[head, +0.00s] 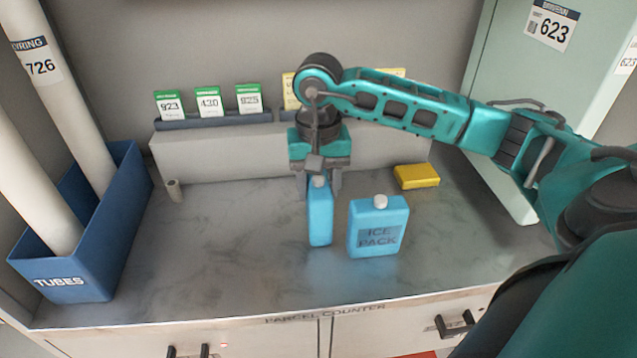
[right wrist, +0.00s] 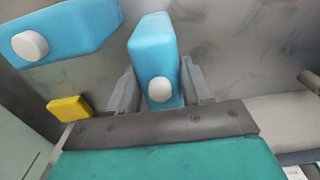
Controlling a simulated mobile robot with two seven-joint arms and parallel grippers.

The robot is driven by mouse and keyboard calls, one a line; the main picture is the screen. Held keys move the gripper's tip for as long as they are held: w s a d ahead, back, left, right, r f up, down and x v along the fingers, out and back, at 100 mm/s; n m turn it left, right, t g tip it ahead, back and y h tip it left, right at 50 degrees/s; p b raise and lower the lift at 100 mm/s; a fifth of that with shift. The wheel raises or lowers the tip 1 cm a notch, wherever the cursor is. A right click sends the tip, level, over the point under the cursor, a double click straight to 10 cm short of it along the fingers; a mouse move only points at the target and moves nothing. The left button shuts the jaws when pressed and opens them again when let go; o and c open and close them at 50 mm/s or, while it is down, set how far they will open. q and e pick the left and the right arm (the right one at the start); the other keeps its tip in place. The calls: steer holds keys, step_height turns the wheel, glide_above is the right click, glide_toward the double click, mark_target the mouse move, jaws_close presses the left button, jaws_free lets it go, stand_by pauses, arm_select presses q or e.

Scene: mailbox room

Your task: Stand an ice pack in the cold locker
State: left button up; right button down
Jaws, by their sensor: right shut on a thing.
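My right gripper (head: 320,183) points down over the counter and is shut on a blue ice pack (head: 319,217) with a white cap, gripped near its top. The pack is upright, with its narrow side to the head view; I cannot tell whether its base touches the counter. In the right wrist view this held ice pack (right wrist: 153,60) sits between the two grey fingers (right wrist: 157,85). A second blue ice pack (head: 378,228), lettered "ICE PACK", stands upright just to its right. It also shows in the right wrist view (right wrist: 75,32). My left gripper is out of view.
A yellow block (head: 416,176) lies behind the packs. A blue "TUBES" bin (head: 85,275) with long tubes stands at left. A ledge (head: 220,160) with a card rack (head: 213,122) runs along the back. A pale green cabinet (head: 520,90) stands at right. The left-middle counter (head: 225,250) is clear.

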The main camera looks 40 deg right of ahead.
steer(key=shift+c, duration=2.4)
jaws_free()
